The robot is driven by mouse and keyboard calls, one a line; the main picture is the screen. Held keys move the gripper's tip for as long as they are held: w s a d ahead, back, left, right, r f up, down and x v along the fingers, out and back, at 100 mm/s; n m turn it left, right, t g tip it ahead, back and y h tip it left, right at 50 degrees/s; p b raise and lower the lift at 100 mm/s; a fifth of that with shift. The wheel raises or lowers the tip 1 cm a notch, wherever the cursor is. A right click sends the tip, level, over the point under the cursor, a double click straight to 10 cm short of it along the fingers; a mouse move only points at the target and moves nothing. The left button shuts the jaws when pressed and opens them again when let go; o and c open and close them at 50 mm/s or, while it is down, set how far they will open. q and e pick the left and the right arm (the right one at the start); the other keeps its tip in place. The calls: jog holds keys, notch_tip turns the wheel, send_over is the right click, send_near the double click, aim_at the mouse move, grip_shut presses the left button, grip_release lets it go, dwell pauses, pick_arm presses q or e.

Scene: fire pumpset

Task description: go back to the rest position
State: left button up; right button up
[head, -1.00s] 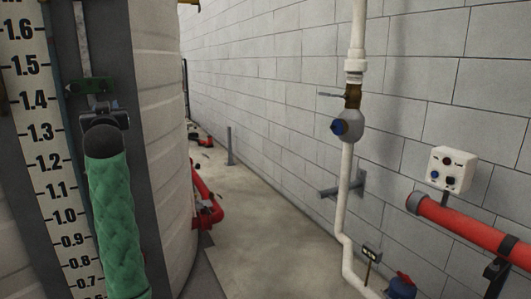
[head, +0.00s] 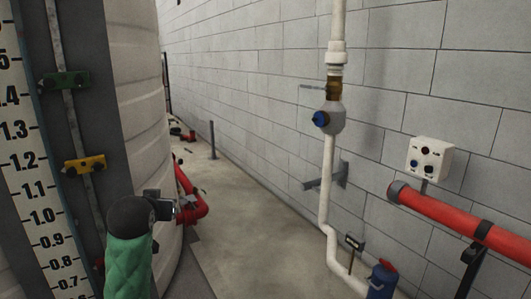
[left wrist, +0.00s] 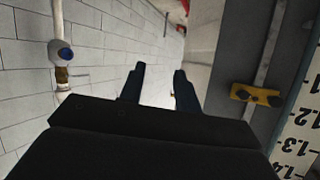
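My left arm, in a green padded sleeve, comes up from the bottom left of the head view. Its left gripper (head: 176,209) points away from me, in front of the pale ribbed tank (head: 135,110). In the left wrist view the left gripper (left wrist: 160,85) shows two dark fingers standing apart with a bright gap between them. Nothing is held between them. My right gripper is in neither view.
A scale board (head: 22,150) stands at the left, beside a rod with a green clamp (head: 66,81) and a yellow clamp (head: 85,164). A white pipe with a valve (head: 330,118), a control box (head: 430,158) and a red pipe (head: 465,228) line the block wall. Floor (head: 235,220) between is clear.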

pick_arm(q)
jog(key=s+d+f+m+g+h, duration=0.1)
jog(key=s+d+f+g, duration=0.1)
jog(key=s+d+f, duration=0.5)
jog(key=s+f+m+g+h, duration=0.15)
jog(key=s+f, duration=0.35)
jog(key=f, duration=0.6)
jog(key=s+d+f+g, duration=0.35)
jog(key=s+f, duration=0.25)
jog(key=f, duration=0.4)
jog(key=s+d+f+g, duration=0.1)
jog(key=s+f+g, duration=0.1)
jog(key=s+f, duration=0.6)
jog(key=s+d+f+g, duration=0.2)
jog(key=s+f, duration=0.6)
jog(key=s, duration=0.8)
jog(key=shift+f+h, duration=0.2)
jog(key=shift+h, duration=0.15)
jog(key=shift+d, duration=0.1)
